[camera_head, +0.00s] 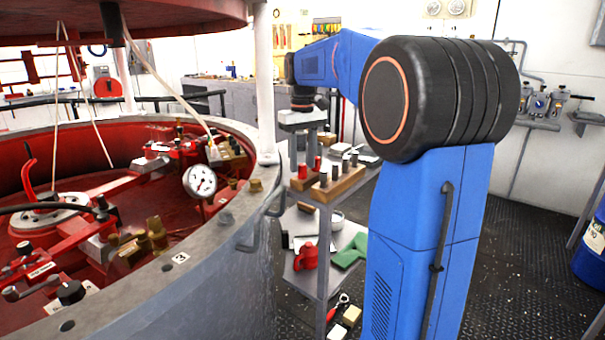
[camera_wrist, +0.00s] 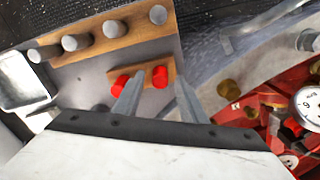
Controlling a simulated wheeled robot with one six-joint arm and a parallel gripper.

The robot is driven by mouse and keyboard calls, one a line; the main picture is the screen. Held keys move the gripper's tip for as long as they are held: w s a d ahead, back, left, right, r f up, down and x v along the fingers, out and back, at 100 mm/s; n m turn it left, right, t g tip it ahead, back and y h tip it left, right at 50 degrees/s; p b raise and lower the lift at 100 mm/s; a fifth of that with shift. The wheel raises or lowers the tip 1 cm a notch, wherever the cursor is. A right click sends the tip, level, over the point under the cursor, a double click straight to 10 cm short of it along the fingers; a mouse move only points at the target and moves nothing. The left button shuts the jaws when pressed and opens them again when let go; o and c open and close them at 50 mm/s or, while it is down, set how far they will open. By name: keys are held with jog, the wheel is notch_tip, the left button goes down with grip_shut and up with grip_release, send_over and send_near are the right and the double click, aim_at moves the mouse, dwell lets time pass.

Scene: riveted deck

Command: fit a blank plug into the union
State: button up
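My gripper (camera_head: 301,158) points down over the small shelf stand, and its fingers are apart in the wrist view (camera_wrist: 158,80) with nothing clasped between them. Two red plugs stand in a small wooden block (camera_wrist: 142,78). Contact cannot be told. Several grey plugs (camera_wrist: 114,28) stand in a longer wooden block (camera_wrist: 95,47). Which are the blank plugs is not clear. Brass fittings (camera_head: 156,232) sit inside the red well; I cannot tell which part is the union.
The well's grey rim (camera_head: 226,218) runs left of the shelf stand (camera_head: 327,222), with a handle and a white post near it. A pressure gauge (camera_head: 200,181) rises inside the well. A red can (camera_head: 307,255) and a green cloth (camera_head: 351,250) lie on the lower shelf.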

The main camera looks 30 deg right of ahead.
grip_shut()
jog(key=shift+r, duration=0.45)
jog(key=shift+r, duration=0.7)
jog(key=shift+r, duration=0.35)
jog(key=shift+r, duration=0.35)
jog(key=shift+r, duration=0.4)
